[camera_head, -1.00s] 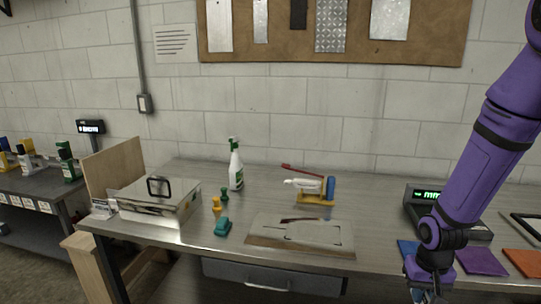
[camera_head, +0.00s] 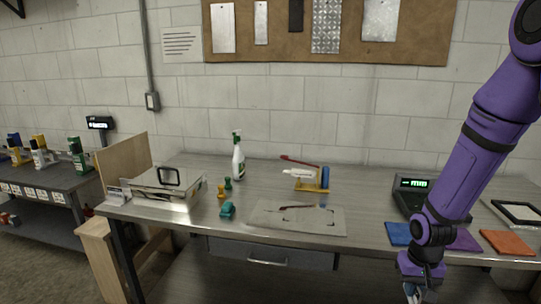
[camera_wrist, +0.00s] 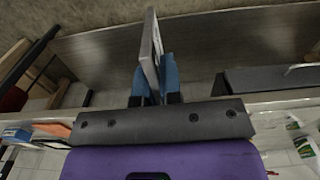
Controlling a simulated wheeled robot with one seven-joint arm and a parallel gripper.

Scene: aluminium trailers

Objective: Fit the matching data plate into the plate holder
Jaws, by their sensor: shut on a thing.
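My gripper (camera_head: 418,292) hangs in front of the bench's front edge at the lower right of the head view. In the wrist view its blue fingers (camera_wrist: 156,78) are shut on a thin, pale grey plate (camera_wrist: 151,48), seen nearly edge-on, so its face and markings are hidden. A black frame with a pale inside (camera_head: 519,213) lies at the bench's right end; I cannot tell whether it is the plate holder. Blue (camera_head: 399,233), purple (camera_head: 463,240) and orange (camera_head: 507,242) flat squares lie along the front edge near my arm.
The bench (camera_head: 365,210) carries a digital readout unit (camera_head: 412,187), a pale flat board (camera_head: 297,218), a yellow stand (camera_head: 312,186), a spray bottle (camera_head: 238,160) and a metal box (camera_head: 150,187). A drawer (camera_head: 270,254) is below.

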